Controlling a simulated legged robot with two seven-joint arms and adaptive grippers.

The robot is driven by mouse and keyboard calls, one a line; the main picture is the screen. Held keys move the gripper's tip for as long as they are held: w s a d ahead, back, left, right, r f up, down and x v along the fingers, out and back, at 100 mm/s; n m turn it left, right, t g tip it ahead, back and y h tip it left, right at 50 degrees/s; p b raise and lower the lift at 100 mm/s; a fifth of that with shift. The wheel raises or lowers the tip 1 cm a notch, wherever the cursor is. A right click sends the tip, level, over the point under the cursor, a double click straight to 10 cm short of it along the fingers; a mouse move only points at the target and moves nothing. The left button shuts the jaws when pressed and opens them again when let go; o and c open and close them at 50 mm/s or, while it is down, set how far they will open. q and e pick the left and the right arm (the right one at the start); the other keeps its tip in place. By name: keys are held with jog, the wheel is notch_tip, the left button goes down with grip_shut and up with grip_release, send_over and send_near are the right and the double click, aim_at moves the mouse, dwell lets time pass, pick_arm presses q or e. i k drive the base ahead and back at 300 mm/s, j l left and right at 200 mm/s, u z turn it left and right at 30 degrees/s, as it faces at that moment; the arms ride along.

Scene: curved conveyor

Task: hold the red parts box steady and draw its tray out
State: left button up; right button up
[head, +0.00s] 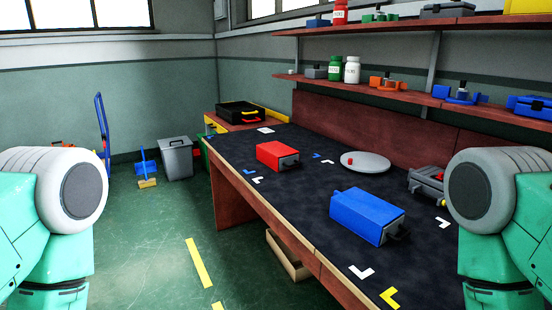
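The red parts box (272,154) lies on the dark bench top (315,182), towards its far left part. Its grey end face, with a dark handle (289,162), points to the right and towards me. Its tray looks pushed in. No gripper is near the box. Only upper parts of my two arms show, at the left and right picture edges. Both of my grippers are out of view.
A blue box (367,214) with a dark handle sits nearer on the bench. A grey round disc (365,162) and a grey tool case (427,182) lie behind. Shelves (390,92) hang above the back. Green floor (150,240) is open at left.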

aim_at(288, 162)
jog(key=i+j+z, duration=0.15)
jog(key=z, duration=0.25)
jog(key=i+j+z, duration=0.15)
jog(key=z, duration=0.3)
jog(key=i+j+z, duration=0.1)
jog(key=j+z, duration=0.3)
jog(key=i+j+z, duration=0.2)
jog(key=j, duration=0.65)
jog(key=i+j+z, duration=0.2)
jog(key=j, duration=0.7)
jog(key=j+z, duration=0.25)
jog(key=j, duration=0.6)
